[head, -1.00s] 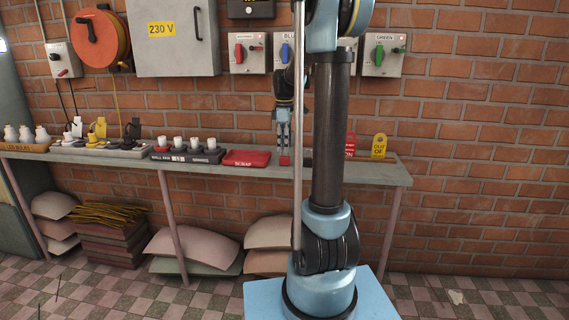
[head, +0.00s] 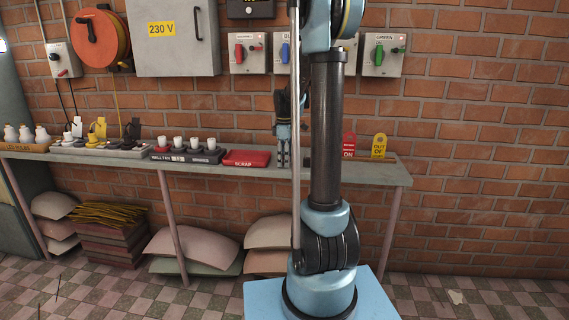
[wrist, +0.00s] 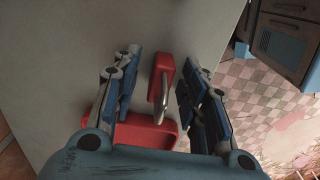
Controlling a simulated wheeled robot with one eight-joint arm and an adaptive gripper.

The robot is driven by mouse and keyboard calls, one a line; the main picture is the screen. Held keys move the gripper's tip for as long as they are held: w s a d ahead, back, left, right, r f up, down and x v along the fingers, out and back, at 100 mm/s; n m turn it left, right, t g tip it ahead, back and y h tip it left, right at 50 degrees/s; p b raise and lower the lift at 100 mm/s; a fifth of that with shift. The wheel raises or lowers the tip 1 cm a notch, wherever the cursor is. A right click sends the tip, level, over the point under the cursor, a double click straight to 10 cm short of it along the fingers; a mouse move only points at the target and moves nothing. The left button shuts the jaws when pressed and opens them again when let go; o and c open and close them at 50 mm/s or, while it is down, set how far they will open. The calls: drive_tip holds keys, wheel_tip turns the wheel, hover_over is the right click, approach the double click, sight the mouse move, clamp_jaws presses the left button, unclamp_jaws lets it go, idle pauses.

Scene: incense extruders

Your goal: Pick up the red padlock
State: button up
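The red padlock (wrist: 162,63) lies on the grey shelf in the wrist view. Its bright metal shackle points back toward my wrist. My gripper (wrist: 159,78) is open, with one blue-grey finger to the left of the padlock and one to the right. Gaps show on both sides, so the fingers do not appear to touch it. In the head view my gripper (head: 283,150) points down at the shelf beside the red scrap tray, partly beside my arm column. I cannot make out the padlock in that view; the fingers hide it.
The red scrap tray (head: 247,158) is just left of my gripper; it also shows in the wrist view (wrist: 145,133). The grey shelf (head: 225,169) holds switch and lamp trays further left. A red tag (head: 349,146) and a yellow tag (head: 379,147) stand to the right.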

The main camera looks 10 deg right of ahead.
clamp_jaws()
wheel_tip(320, 180, up, 10)
drive_tip(key=shift+r, duration=0.1)
idle(0.5)
